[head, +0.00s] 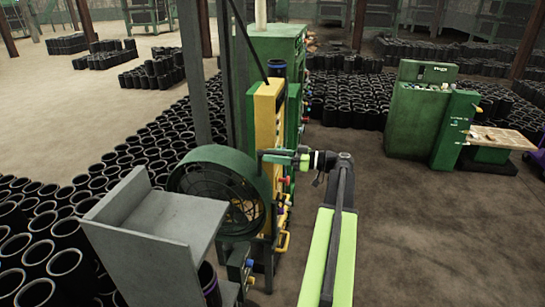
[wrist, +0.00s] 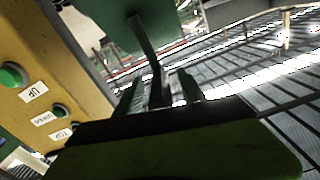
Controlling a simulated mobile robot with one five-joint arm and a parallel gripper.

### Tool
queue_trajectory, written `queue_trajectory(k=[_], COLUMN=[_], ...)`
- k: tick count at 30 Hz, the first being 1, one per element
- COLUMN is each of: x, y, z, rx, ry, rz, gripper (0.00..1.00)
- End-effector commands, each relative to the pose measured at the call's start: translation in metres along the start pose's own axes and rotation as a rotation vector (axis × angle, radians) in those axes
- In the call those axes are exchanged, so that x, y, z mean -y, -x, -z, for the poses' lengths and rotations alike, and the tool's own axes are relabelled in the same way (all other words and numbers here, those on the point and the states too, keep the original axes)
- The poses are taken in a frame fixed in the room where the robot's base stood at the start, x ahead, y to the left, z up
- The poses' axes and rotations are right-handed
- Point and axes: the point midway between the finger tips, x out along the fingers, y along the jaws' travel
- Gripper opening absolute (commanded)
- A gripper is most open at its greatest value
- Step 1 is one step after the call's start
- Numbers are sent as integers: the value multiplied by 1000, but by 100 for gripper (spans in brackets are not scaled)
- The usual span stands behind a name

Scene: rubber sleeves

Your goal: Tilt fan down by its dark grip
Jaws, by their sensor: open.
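The fan (head: 252,172) is a round green drum with a dark grille, standing left of my arm in the head view. In the wrist view, a dark bar (wrist: 145,45), apparently the grip, runs down from a green surface (wrist: 112,22) to between my fingers. My gripper (wrist: 158,84) is open, with one finger on each side of the bar; I cannot tell whether either touches it. In the head view my gripper (head: 268,156) reaches left to the fan's upper right edge. The grip is not clear there.
A yellow panel (wrist: 55,62) with green buttons and labels stands close on the left in the wrist view; its cabinet (head: 267,110) is behind the fan. A grey metal stand (head: 160,225) is in front. Black sleeves (head: 120,170) crowd the left floor.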

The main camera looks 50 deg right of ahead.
Motion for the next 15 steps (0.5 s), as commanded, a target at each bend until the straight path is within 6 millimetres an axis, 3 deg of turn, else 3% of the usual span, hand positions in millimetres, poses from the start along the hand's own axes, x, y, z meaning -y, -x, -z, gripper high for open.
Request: queue_trajectory(k=[4, 12, 15], x=[0, 0, 0], y=[0, 0, 0], z=[0, 0, 0], rx=[0, 0, 0], ry=[0, 0, 0], rz=[0, 0, 1], gripper=[44, 9, 0])
